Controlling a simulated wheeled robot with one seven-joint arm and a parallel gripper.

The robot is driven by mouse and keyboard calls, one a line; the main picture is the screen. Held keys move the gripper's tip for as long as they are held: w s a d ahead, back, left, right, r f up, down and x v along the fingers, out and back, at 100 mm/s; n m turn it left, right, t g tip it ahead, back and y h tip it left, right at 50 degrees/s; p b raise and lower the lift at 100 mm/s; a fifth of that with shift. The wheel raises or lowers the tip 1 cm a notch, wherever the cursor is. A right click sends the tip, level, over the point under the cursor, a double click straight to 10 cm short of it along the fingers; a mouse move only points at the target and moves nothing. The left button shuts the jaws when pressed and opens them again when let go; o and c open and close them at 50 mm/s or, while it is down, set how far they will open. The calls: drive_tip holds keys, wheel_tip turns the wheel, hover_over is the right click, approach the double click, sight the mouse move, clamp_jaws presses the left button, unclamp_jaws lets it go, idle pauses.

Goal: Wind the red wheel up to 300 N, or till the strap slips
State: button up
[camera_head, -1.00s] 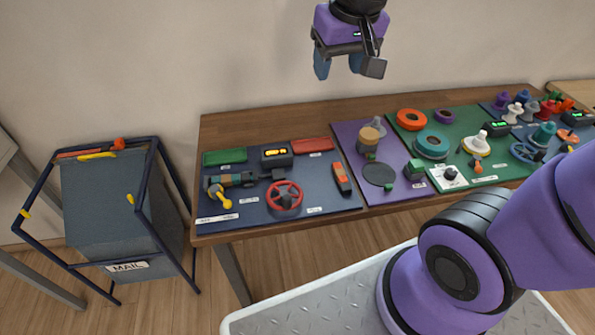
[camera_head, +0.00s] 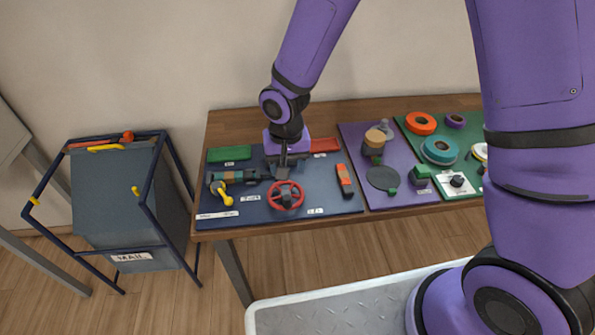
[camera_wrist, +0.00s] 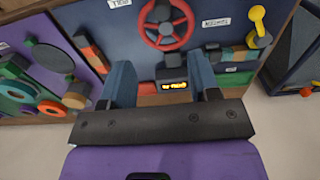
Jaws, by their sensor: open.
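The red wheel (camera_head: 286,194) stands on the dark blue board (camera_head: 235,207) near the table's front edge. It also shows in the wrist view (camera_wrist: 167,22), upper middle, beyond my fingertips. My gripper (camera_head: 284,165) is above the board, just behind the wheel; in the wrist view my gripper (camera_wrist: 160,82) is open and empty, its two blue fingers apart. Between them is a small black box with a lit yellow display (camera_wrist: 174,86), whose digits are too small to read. A striped cylinder assembly (camera_head: 238,177) lies left of the wheel, beside a yellow lever (camera_head: 222,193). I cannot make out the strap.
A green tray (camera_head: 229,153) and a red tray (camera_head: 325,146) lie at the board's back. A red and black tool (camera_head: 345,180) lies right of the wheel. A purple board (camera_head: 405,198) adjoins on the right. A mail bin (camera_head: 115,205) stands left of the table.

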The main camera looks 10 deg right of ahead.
sight(287, 197)
drive_tip(key=f, duration=0.2)
drive_tip(key=shift+s+a+f, duration=0.25)
drive_tip(key=shift+s+f, duration=0.05)
wheel_tip(287, 197, down, 10)
drive_tip(key=shift+f, duration=0.2)
clamp_jaws()
idle(0.5)
